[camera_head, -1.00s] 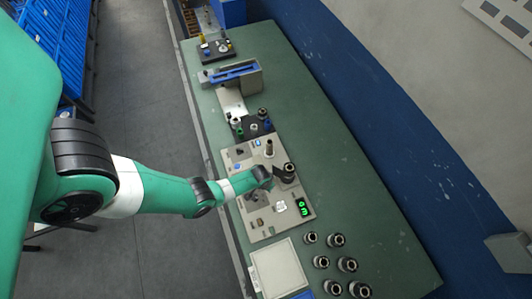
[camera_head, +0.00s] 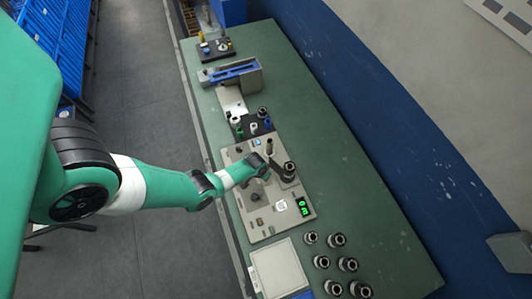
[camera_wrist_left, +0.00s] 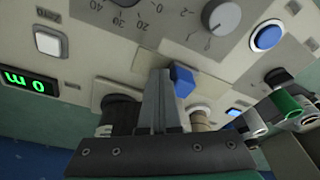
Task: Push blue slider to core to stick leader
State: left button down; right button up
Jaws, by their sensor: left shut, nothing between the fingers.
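The blue slider (camera_wrist_left: 182,80) is a small blue block on the pale machine panel in the left wrist view. My left gripper (camera_wrist_left: 158,80) is shut and empty, its fingertips just left of the slider; I cannot tell if they touch it. A dark core (camera_wrist_left: 121,108) stands left of the fingers, partly hidden by them. A tan post (camera_wrist_left: 201,120) stands to the right. In the head view my left gripper (camera_head: 271,171) is over the panel, beside the dark core (camera_head: 289,171), and the slider is not clearly visible. My right gripper is not in view.
The panel (camera_head: 275,227) carries a knob (camera_wrist_left: 221,17), a blue button (camera_wrist_left: 267,38) and a green display (camera_head: 303,206). Coloured rolls (camera_wrist_left: 287,103) stand on a holder at the right in the wrist view. Several dark cores (camera_head: 336,240) stand near the table's front. The table's right side is clear.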

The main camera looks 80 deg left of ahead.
pick_arm(q)
jog(key=shift+s+a+b, duration=0.2)
jog(key=shift+a+b, duration=0.2)
jog(key=shift+a, duration=1.05)
jog(key=shift+s+a+b, duration=0.2)
jog(key=shift+a+b, duration=0.15)
jog(key=shift+a, duration=1.05)
jog(key=shift+w+d, duration=0.1)
jog(key=shift+d, duration=0.55)
jog(key=shift+r+p, duration=0.1)
jog(key=shift+p, duration=0.2)
notch_tip(320, 180, up, 8)
jog(key=p, duration=0.7)
